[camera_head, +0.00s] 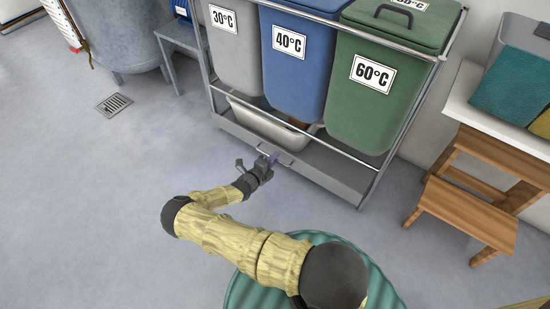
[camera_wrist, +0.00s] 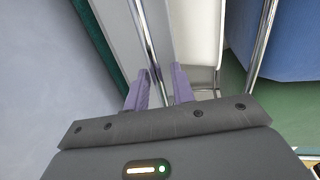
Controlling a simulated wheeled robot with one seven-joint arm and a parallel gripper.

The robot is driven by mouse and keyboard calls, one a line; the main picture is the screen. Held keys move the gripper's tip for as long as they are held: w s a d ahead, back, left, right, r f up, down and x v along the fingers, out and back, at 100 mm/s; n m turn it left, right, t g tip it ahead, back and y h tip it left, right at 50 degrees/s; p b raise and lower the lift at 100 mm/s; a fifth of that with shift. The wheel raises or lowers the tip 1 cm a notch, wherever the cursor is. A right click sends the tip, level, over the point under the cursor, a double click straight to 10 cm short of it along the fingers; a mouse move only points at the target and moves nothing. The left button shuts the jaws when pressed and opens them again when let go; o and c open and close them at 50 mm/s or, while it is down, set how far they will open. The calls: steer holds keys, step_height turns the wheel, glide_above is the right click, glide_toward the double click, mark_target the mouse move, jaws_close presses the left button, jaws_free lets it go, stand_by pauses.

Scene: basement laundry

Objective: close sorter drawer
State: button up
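The sorter drawer (camera_head: 322,167) is a low grey tray at the foot of the laundry sorter. Its front stands out ahead of the bins, so it looks partly open. A pale basin (camera_head: 268,125) shows behind the front; the wrist view shows a white surface (camera_wrist: 195,35), probably the same basin. A small bar handle (camera_head: 288,161) is on the drawer front. My gripper (camera_head: 272,157) is at this handle, partly hiding it. In the wrist view its two purple fingers (camera_wrist: 159,90) are apart, with a chrome bar (camera_wrist: 146,40) running between them; contact cannot be told.
Grey (camera_head: 231,50), blue (camera_head: 295,80) and green (camera_head: 362,105) bins hang in the sorter frame above the drawer. A wooden step stool (camera_head: 465,212) stands right. A floor drain (camera_head: 114,104) lies left. The floor in front of the drawer is clear apart from my arm.

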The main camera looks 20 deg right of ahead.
steer(key=p+v, duration=0.5)
steer(key=v, duration=1.1)
steer(key=shift+f+p, duration=0.15)
steer(key=shift+p, duration=0.15)
steer(key=shift+a, duration=0.1)
steer(key=s+d+r+n+g+y+p, duration=0.15)
steer(key=s+r+n+y+p, duration=0.3)
steer(key=r+n, duration=0.85)
steer(key=s+r+n+g+y+p, duration=0.3)
steer(key=s+r+n, duration=0.35)
steer(key=r, duration=1.35)
steer(key=s+r+n+g+y+p, duration=0.1)
steer(key=s+r+n+y+p, duration=0.35)
steer(key=r+n, duration=0.9)
step_height(320, 180, up, 41)
steer(key=m+y+p, duration=0.1)
steer(key=m+p, duration=0.2)
steer(key=p, duration=3.4)
steer(key=shift+s+d, duration=0.25)
